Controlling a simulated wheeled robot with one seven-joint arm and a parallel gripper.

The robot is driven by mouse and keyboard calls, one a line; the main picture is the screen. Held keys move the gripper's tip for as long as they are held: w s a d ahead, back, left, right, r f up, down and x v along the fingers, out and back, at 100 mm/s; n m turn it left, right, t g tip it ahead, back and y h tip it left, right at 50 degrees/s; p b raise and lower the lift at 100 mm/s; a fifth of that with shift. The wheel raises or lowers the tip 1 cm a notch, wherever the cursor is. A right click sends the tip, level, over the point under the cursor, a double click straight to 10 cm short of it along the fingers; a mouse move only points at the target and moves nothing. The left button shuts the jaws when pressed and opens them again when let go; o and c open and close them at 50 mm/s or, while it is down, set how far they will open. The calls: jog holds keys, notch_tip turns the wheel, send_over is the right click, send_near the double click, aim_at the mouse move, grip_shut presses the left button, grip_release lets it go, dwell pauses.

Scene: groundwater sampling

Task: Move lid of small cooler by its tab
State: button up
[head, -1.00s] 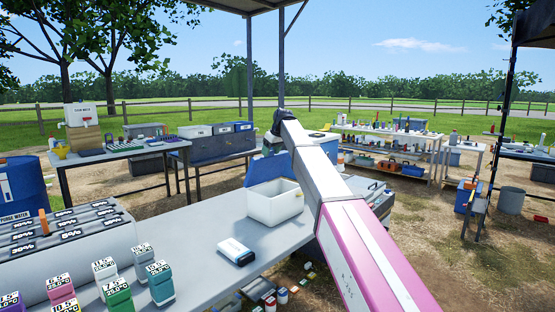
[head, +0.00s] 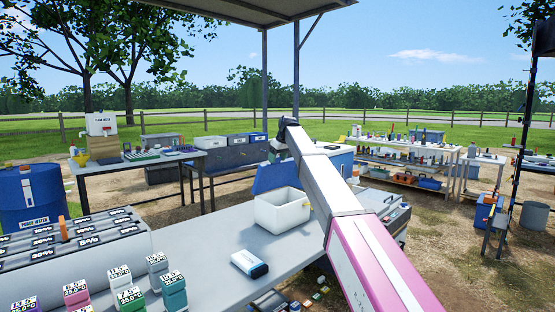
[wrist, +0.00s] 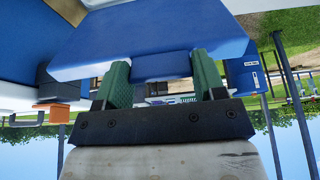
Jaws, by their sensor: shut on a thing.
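The small cooler (head: 280,213) is a white open box on the grey table in the head view. Its blue lid (head: 272,178) stands raised and tilted at the far side of the box. In the wrist view the lid (wrist: 150,45) spans the top, with its blue tab (wrist: 161,66) pointing toward my gripper. My gripper (wrist: 161,78) has green fingers on both sides of the tab and is shut on it. In the head view my arm and the lid hide the gripper.
Several coloured bottles (head: 122,283) and a long grey rack (head: 82,250) stand to the left. Shelves with supplies (head: 410,165) stand behind at right.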

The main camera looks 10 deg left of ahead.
dwell(0.7)
jog(key=o, duration=1.3)
jog(key=shift+r, duration=0.1)
jog(key=v, duration=1)
jog(key=shift+s+d+r, duration=0.1)
jog(key=shift+s+r, duration=0.05)
jog(key=shift+r, duration=0.1)
